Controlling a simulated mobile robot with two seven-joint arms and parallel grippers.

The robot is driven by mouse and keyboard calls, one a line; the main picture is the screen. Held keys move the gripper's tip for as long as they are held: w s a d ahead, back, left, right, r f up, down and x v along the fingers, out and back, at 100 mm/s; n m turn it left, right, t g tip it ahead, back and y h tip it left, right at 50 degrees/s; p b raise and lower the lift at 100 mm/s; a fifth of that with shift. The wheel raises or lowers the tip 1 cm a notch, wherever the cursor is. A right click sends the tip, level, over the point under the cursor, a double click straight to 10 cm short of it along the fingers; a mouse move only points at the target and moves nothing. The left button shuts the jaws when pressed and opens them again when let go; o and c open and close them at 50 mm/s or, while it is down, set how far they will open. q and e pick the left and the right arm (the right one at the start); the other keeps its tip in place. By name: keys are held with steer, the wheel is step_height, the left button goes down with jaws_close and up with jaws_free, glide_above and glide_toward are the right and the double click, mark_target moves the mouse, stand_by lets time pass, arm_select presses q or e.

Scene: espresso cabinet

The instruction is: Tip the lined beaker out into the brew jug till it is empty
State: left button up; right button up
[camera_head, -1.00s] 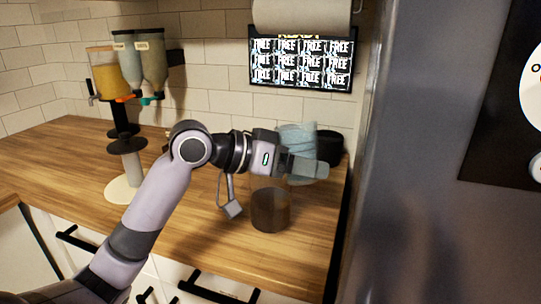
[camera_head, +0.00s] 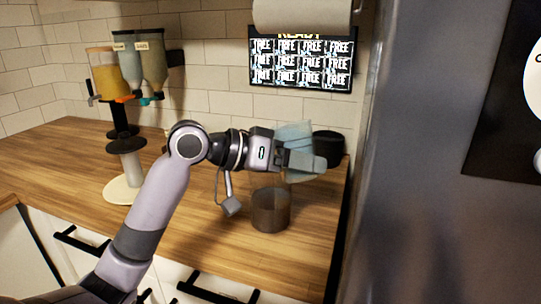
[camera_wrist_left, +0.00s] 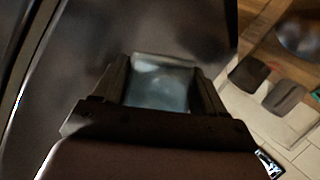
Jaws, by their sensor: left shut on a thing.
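My left gripper (camera_head: 305,163) is shut on a pale blue, see-through beaker (camera_head: 296,134), held above the counter and seemingly tilted. The fingers hide its middle. In the left wrist view the beaker (camera_wrist_left: 160,82) sits between both fingers; its lines and how much it holds cannot be made out. The brew jug (camera_head: 270,211), a brown see-through cylinder, stands upright on the counter, below and slightly left of the beaker. I cannot tell whether liquid is falling between them. My right gripper is not in view.
A black round container (camera_head: 328,148) stands behind the beaker near the tall grey panel (camera_head: 420,180) on the right. Dispensers (camera_head: 140,65) and a stand with a white base (camera_head: 124,188) are at the left. The wooden counter (camera_head: 60,160) is clear at front left.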

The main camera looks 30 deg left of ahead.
mark_target(293, 148)
arm_select(q)
steer(key=shift+w+a+r+n+h, duration=0.25)
steer(key=shift+a+r+n+h, duration=0.2)
steer(key=shift+n, duration=0.25)
stand_by(0.6)
steer(key=shift+r+n+h, duration=0.45)
steer(key=shift+r+n, duration=0.15)
stand_by(0.7)
steer(key=shift+s+d+f+n+h+b, duration=0.15)
steer(key=shift+n+h, duration=0.1)
steer(key=shift+n, duration=0.25)
steer(key=shift+w+d+f+n+h+b, duration=0.15)
steer(key=shift+n+h, duration=0.1)
steer(key=shift+n, duration=0.25)
stand_by(1.2)
steer(key=shift+s+a+f+n+h+b, duration=0.15)
steer(key=shift+n+h+b, duration=0.3)
steer(key=shift+n, duration=0.55)
stand_by(1.0)
steer(key=shift+a+p, duration=0.15)
steer(key=shift+p, duration=0.25)
steer(key=shift+w+a+r+n+h+p, duration=0.5)
steer(key=shift+n+p, duration=0.2)
steer(key=shift+p, duration=0.2)
